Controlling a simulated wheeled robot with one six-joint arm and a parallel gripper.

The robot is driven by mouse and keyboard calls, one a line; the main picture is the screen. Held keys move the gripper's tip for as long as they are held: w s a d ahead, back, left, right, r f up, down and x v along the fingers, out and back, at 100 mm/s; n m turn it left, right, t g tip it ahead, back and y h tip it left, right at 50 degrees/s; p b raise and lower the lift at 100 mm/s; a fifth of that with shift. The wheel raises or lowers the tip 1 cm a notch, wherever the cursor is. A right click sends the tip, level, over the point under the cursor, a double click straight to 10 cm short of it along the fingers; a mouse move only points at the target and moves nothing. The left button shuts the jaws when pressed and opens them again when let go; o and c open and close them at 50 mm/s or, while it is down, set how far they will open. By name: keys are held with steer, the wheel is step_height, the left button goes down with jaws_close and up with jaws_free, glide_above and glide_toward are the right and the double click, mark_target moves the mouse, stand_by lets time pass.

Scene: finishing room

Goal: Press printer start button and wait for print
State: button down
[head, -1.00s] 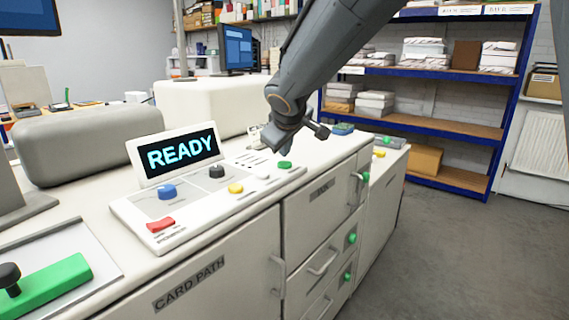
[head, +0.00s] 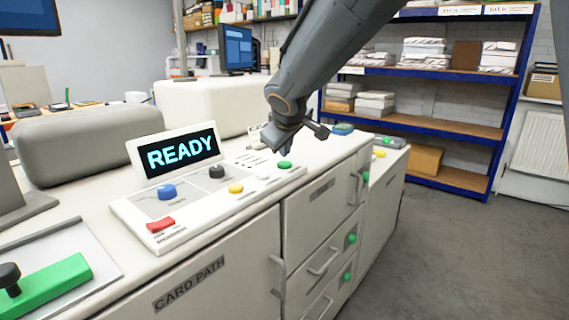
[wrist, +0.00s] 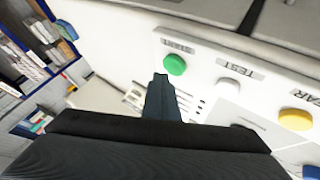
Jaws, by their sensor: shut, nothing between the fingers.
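The printer's control panel (head: 205,208) lies on the long white machine, and its tilted display (head: 183,153) reads READY. The green start button (head: 284,165) is at the panel's right end. In the wrist view the green button (wrist: 174,65) sits beside a START label, just beyond the tip of my gripper (wrist: 161,80). My gripper is shut and empty, with its fingers together. In the head view my gripper hangs close above the panel near the green button. I cannot tell whether it touches the button.
A white button (head: 262,176), a yellow button (head: 235,188), a blue knob (head: 167,191), a black knob (head: 216,171) and a red switch (head: 160,224) share the panel. Blue shelving (head: 440,72) stands at the back right. The grey floor (head: 450,250) to the right is clear.

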mark_target(285, 164)
steer(key=shift+f+b, duration=0.8)
steer(key=shift+b, duration=0.3)
stand_by(0.6)
steer(key=shift+r, duration=0.15)
stand_by(0.3)
steer(key=shift+r+p, duration=0.65)
steer(key=shift+p, duration=0.05)
step_height(285, 164, up, 5)
steer(key=p, duration=0.4)
stand_by(4.5)
